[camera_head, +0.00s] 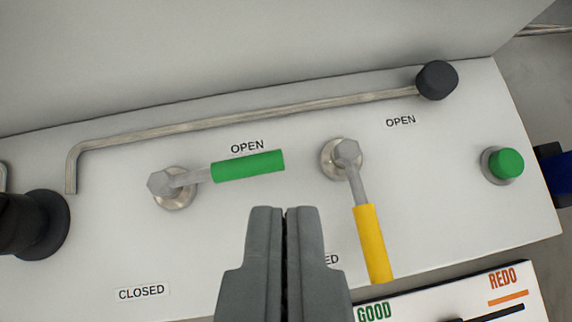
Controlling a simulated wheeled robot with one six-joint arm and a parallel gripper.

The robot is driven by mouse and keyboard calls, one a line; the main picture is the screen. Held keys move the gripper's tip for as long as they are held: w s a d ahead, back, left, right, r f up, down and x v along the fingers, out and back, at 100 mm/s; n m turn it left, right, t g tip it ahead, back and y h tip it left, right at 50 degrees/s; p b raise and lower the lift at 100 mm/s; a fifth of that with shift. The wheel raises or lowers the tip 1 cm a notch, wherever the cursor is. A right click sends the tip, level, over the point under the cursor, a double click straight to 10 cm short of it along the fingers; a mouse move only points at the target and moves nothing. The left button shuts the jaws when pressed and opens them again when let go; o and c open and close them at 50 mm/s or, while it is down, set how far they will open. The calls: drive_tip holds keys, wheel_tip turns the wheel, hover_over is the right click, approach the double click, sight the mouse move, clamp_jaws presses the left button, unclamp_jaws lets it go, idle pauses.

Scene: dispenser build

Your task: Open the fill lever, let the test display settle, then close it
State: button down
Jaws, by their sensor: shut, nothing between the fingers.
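Two levers are mounted on a white panel. The green-handled lever (248,166) points right, just below an OPEN label. The yellow-handled lever (370,244) points down, beside a label partly hidden by my gripper, of which only "ED" shows. No label here tells which is the fill lever. My gripper (285,210) is shut and empty. Its fingertips are between the two handles in the picture, below the green one and left of the yellow one, apart from both. No test display is recognisable in view.
A long metal rod with a black knob (437,80) runs above the levers. A green button (503,164) is at the right. A black round part (40,225) stands at the left. A board marked GOOD and REDO (440,305) lies at the lower right.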

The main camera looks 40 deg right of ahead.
sight(285, 152)
drive_tip(key=x, duration=0.9)
drive_tip(key=shift+w+d+f, duration=0.1)
drive_tip(key=shift+w+f, duration=0.05)
drive_tip(key=shift+f, duration=0.05)
